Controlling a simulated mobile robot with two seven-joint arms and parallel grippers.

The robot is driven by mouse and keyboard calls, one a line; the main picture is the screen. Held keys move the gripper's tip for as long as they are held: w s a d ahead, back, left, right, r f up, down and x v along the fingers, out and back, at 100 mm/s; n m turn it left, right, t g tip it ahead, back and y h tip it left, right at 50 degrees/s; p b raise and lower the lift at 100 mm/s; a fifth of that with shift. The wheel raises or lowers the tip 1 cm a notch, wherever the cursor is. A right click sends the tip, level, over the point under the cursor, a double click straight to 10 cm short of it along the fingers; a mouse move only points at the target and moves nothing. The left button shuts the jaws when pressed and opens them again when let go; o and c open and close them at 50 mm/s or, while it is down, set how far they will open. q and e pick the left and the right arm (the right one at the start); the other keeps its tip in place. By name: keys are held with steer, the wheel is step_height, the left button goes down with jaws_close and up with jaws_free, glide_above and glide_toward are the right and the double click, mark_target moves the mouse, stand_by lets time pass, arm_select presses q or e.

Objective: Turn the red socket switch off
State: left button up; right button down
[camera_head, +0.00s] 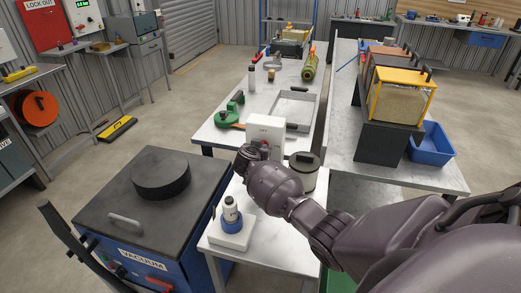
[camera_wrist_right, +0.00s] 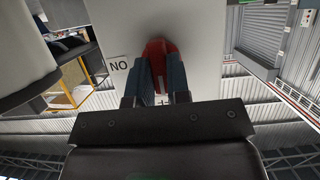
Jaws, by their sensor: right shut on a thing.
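The white switch box (camera_head: 265,128) stands at the near end of the work table, with small lettering on its face that looks like OFF. Its red switch (camera_head: 264,141) shows just above my right gripper (camera_head: 253,152), which reaches it from the front. In the right wrist view the red switch (camera_wrist_right: 158,47) sits between the two blue-grey fingers of my right gripper (camera_wrist_right: 160,75), shut on it. A label there reads NO, probably ON seen upside down, beside the switch on the white panel (camera_wrist_right: 125,25). My left gripper is not in view.
A small white stand with a blue-based bottle (camera_head: 231,213) is left of my right forearm. A lidded pot (camera_head: 304,172) stands right of the box. The blue vacuum cabinet (camera_head: 135,215) is at left. A metal tray (camera_head: 293,107) and green tool (camera_head: 228,117) lie behind.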

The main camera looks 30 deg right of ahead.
steer(key=c, duration=1.1)
jaws_free()
steer(key=v, duration=1)
steer(key=shift+s+a+r, duration=0.1)
steer(key=shift+s+a, duration=0.2)
steer(key=shift+d, duration=0.1)
